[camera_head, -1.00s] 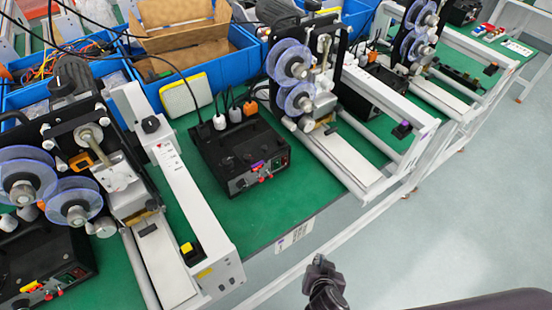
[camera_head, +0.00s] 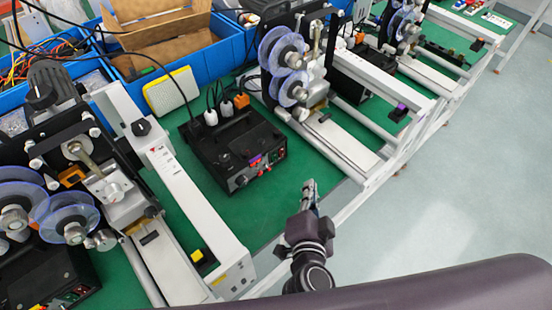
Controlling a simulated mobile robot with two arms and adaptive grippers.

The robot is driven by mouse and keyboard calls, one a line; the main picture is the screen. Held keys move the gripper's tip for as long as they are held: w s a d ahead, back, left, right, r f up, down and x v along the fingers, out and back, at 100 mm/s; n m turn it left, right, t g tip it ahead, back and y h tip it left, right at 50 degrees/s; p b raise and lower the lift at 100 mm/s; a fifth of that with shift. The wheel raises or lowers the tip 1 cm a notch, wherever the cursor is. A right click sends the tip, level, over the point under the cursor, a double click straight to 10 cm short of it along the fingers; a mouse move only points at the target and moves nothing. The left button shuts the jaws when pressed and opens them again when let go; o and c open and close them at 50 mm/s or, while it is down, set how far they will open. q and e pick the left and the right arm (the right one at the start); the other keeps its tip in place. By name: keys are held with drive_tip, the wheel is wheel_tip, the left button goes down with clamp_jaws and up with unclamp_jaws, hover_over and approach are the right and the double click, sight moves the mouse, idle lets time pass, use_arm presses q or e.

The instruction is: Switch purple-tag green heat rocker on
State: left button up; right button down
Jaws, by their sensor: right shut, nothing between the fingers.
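A black control box (camera_head: 232,147) stands on the green bench top in the middle of the head view. Its front panel carries a purple tag (camera_head: 256,161), a knob, red parts and a small green rocker (camera_head: 281,153) near the right end. The rocker is too small to tell its position. My right gripper (camera_head: 309,187) is shut and empty, pointing up beside the bench's front edge, right of and nearer than the box. It is apart from the panel. My left gripper is not in view.
Coder machines with clear blue reels (camera_head: 287,52) stand left and right of the box. A white rail with a yellow button (camera_head: 197,255) runs left of it. A second black box (camera_head: 48,275) sits bottom left. Green bench top (camera_head: 265,205) is free before the panel.

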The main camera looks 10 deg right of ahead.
sight(274, 157)
drive_tip(key=shift+w+a+r, duration=0.1)
drive_tip(key=shift+w+a, duration=0.05)
drive_tip(key=shift+a, duration=0.25)
drive_tip(key=shift+d, duration=0.1)
drive_tip(key=shift+w+a, duration=0.2)
drive_tip(key=shift+w, duration=0.05)
drive_tip(key=w+a, duration=0.2)
drive_tip(key=w, duration=0.1)
drive_tip(key=w+a+f, duration=0.1)
drive_tip(key=shift+w+p, duration=0.35)
drive_tip(key=shift+p, duration=0.05)
drive_tip(key=shift+w+a+f+b, duration=0.25)
drive_tip(key=shift+w+a+b, duration=0.1)
drive_tip(key=shift+b, duration=0.2)
drive_tip(key=shift+w+a+b, duration=0.3)
drive_tip(key=shift+w+a, duration=0.1)
drive_tip(key=shift+w, duration=0.25)
